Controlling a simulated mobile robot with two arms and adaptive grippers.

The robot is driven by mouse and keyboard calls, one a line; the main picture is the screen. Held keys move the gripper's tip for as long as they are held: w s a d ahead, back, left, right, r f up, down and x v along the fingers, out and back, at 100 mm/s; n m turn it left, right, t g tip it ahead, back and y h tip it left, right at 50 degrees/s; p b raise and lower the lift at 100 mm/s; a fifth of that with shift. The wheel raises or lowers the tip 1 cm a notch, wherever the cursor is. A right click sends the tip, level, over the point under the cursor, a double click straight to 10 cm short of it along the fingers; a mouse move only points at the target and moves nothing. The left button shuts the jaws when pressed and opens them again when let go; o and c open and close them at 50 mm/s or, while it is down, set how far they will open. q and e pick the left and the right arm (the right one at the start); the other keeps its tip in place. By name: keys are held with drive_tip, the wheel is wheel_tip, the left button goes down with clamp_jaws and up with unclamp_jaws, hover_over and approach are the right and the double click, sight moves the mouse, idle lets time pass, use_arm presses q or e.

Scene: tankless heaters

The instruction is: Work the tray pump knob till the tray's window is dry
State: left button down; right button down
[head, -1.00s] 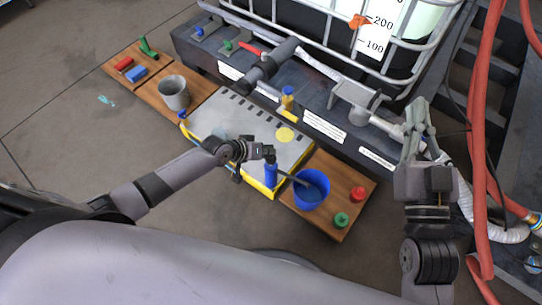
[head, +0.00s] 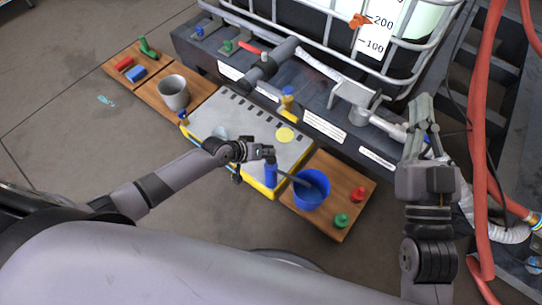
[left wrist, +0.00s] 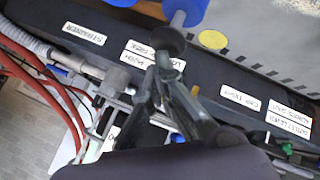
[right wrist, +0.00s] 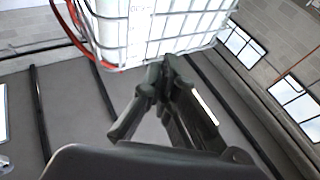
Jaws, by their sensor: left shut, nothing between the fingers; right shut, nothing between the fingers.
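The tray (head: 212,112) has a grey top and yellow sides and lies on the floor. A blue pump cylinder (head: 271,174) stands at its near right corner, with a grey spout over a blue bucket (head: 311,197). My left gripper (head: 268,152) is shut at the top of the pump. In the left wrist view a dark round knob (left wrist: 170,41) on a grey rod lies right at its fingertips; I cannot tell whether they touch. A pale bluish patch (head: 220,132) on the tray, perhaps the window, is partly hidden by my left arm. My right gripper (head: 422,98) is shut and empty at the right.
A caged white tank (head: 425,20) on a dark base with valves and labels stands behind the tray. Wooden boards carry a grey cup (head: 173,92), a red fitting (head: 357,194) and a green fitting (head: 341,220). Red hoses (head: 477,150) hang at the right.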

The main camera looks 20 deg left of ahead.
use_arm(q)
drive_tip(key=shift+f+b, duration=0.4)
drive_tip(key=shift+f, duration=0.2)
use_arm(e)
drive_tip(key=shift+s+r+t, duration=0.4)
drive_tip(key=shift+r+t, duration=0.1)
drive_tip(key=shift+r, duration=0.25)
drive_tip(key=shift+s+r+t, duration=0.35)
drive_tip(key=shift+r+t, duration=0.15)
drive_tip(key=shift+r, duration=0.2)
idle(0.8)
use_arm(q)
drive_tip(key=shift+f+b, duration=0.3)
drive_tip(key=shift+f, duration=0.1)
use_arm(e)
drive_tip(key=shift+s+r+t+y, duration=0.25)
drive_tip(key=shift+s+r+t, duration=0.2)
drive_tip(key=shift+r, duration=0.15)
drive_tip(key=shift+s+r+t+y, duration=0.25)
drive_tip(key=shift+s+r+t, duration=0.2)
drive_tip(key=shift+r, duration=0.15)
idle(0.7)
drive_tip(key=shift+w, duration=0.1)
